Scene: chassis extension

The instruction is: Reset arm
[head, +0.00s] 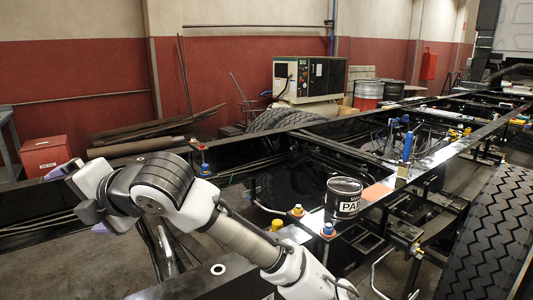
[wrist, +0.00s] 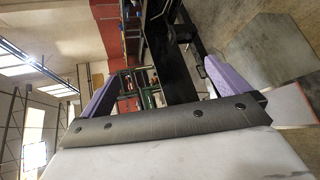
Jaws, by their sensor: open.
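My gripper (head: 74,191) is at the left of the head view, raised over the chassis rail and pointing left. In the wrist view my gripper (wrist: 163,88) shows its two purple fingers spread wide apart, with nothing between them. My white and grey arm reaches from the bottom of the head view up to the left. The black chassis frame (head: 280,185) runs across the head view.
Bolts with blue and orange caps (head: 327,230) stand on the chassis near my arm. A large tyre (head: 490,240) is at the right. A red box (head: 46,155) stands on the floor behind the gripper. Metal bars (head: 155,130) lean by the wall.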

